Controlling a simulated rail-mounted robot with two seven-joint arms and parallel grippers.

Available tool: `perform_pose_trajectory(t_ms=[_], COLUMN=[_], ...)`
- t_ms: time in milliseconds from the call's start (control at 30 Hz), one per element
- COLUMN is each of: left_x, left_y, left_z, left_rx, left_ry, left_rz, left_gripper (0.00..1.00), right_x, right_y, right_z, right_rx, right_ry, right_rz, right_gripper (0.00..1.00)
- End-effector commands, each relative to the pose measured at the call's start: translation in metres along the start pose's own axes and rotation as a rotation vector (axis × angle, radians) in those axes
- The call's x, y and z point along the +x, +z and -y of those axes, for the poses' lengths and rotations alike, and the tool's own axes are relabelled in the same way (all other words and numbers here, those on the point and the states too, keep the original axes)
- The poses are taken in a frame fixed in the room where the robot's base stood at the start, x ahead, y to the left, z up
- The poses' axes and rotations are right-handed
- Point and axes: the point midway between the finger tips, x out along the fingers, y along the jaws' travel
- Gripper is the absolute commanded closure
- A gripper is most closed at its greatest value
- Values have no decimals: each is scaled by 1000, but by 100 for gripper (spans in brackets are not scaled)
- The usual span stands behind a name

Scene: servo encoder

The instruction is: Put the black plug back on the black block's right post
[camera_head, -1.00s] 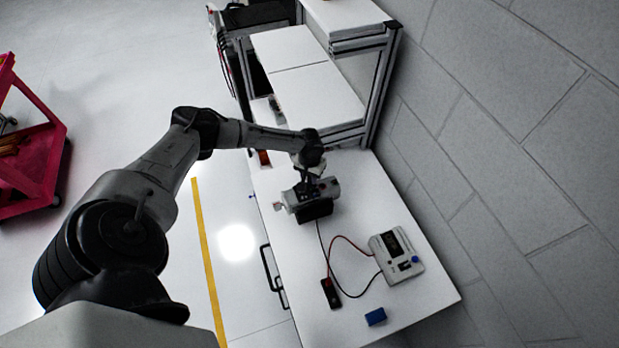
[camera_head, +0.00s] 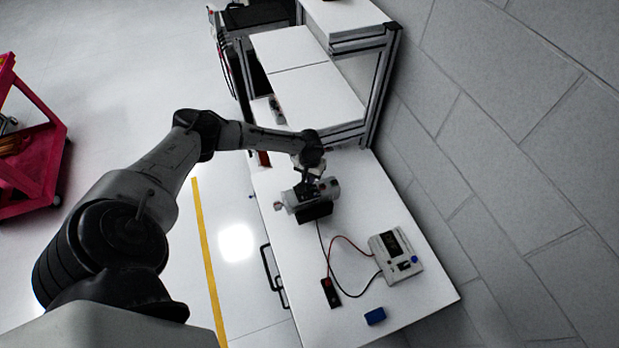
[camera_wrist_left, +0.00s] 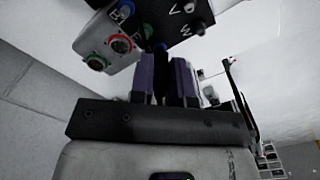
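A grey cylindrical motor (camera_head: 328,187) with a black block (camera_head: 318,211) at its side sits on the white bench in the head view. In the left wrist view the black block (camera_wrist_left: 180,14) shows white letters, V and W among them, and round posts. My left gripper (camera_wrist_left: 163,62) points up toward it there, its purple-sided fingers close together around a dark, narrow thing that appears to be the black plug (camera_wrist_left: 161,75). The plug's tip is near the block; I cannot tell whether it touches a post. In the head view my left gripper (camera_head: 313,186) is over the motor and hides detail.
A pale meter (camera_head: 396,256) stands on the bench, with a red and a black lead. Coloured round sockets (camera_wrist_left: 118,43) are close to the fingers. A wall runs along the right.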

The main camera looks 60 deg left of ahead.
Motion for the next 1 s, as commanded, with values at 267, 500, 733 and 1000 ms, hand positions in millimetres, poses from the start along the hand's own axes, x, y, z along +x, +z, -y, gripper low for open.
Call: perform_pose_trajectory(t_ms=[267, 500, 733, 1000], left_x=[0, 0, -1, -7], left_y=[0, 0, 0, 0], left_z=[0, 0, 0, 0], left_rx=[0, 0, 0, 0], left_ry=[0, 0, 0, 0], left_rz=[0, -1, -1, 0], left_gripper=[100, 100, 100, 100], right_x=[0, 0, -1, -7], right_y=[0, -1, -1, -2], right_z=[2, 2, 2, 0], right_rx=[6, 8, 7, 1], right_ry=[-5, -6, -6, -1], right_rz=[-1, -1, -1, 0], right_gripper=[100, 100, 100, 100])
